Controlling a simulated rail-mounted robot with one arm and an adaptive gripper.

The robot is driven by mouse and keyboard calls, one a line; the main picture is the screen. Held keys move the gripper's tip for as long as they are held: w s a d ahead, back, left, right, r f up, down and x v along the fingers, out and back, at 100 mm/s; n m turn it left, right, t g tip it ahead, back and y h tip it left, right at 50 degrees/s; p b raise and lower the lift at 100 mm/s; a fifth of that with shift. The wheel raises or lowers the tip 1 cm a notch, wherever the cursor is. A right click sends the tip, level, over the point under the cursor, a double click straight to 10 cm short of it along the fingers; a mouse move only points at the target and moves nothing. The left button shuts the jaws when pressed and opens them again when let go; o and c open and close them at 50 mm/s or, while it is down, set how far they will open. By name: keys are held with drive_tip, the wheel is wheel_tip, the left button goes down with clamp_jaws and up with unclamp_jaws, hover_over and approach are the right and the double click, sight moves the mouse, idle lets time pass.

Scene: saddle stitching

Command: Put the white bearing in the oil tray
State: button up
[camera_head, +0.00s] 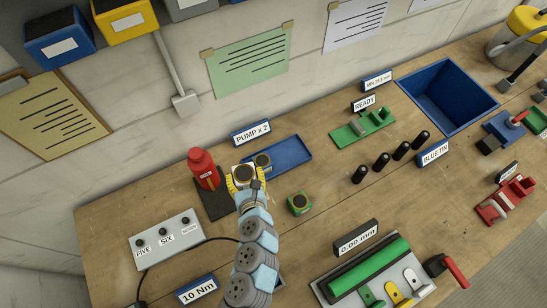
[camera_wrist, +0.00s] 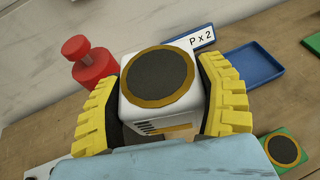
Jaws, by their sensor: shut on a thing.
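The white bearing (camera_head: 244,175) is a white block with a dark round top ringed in gold. My gripper (camera_head: 245,182) is shut on it, and in the wrist view the yellow ridged fingers press both sides of the white bearing (camera_wrist: 160,85). The blue tray (camera_head: 290,154), likely the oil tray, lies just right of and behind my gripper; it also shows in the wrist view (camera_wrist: 252,66).
A red bottle (camera_head: 203,168) stands on a dark base close left of my gripper. A green bearing (camera_head: 299,203) sits to the right. The PUMP x 2 sign (camera_head: 252,132) stands behind the tray. Several black pegs (camera_head: 381,161) stand farther right.

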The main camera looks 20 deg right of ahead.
drive_tip(key=w+d+f+m+h+b, duration=0.1)
drive_tip(key=w+d+f+b, duration=0.1)
drive_tip(key=d+f, duration=0.35)
drive_tip(key=w+d+f+m+h+b, duration=0.1)
drive_tip(key=w+d+f+b, duration=0.15)
drive_tip(key=d, duration=0.65)
drive_tip(key=w+d+f, duration=0.2)
drive_tip(key=w, duration=0.1)
drive_tip(key=w+d+f+b, duration=0.1)
drive_tip(key=w+d+f, duration=0.1)
drive_tip(key=w+f, duration=0.1)
drive_tip(key=w+d+f+b, duration=0.1)
drive_tip(key=w+f, duration=0.1)
drive_tip(key=w, duration=0.1)
drive_tip(key=shift+w+d+f, duration=0.3)
drive_tip(key=shift+d+f, duration=0.05)
drive_tip(key=shift+d, duration=0.05)
drive_tip(key=shift+d+f+b, duration=0.15)
drive_tip(key=shift+f+b, duration=0.15)
drive_tip(key=shift+w+d+f+b, duration=0.3)
drive_tip(key=shift+w+f+b, duration=0.3)
drive_tip(key=shift+w+f, duration=0.1)
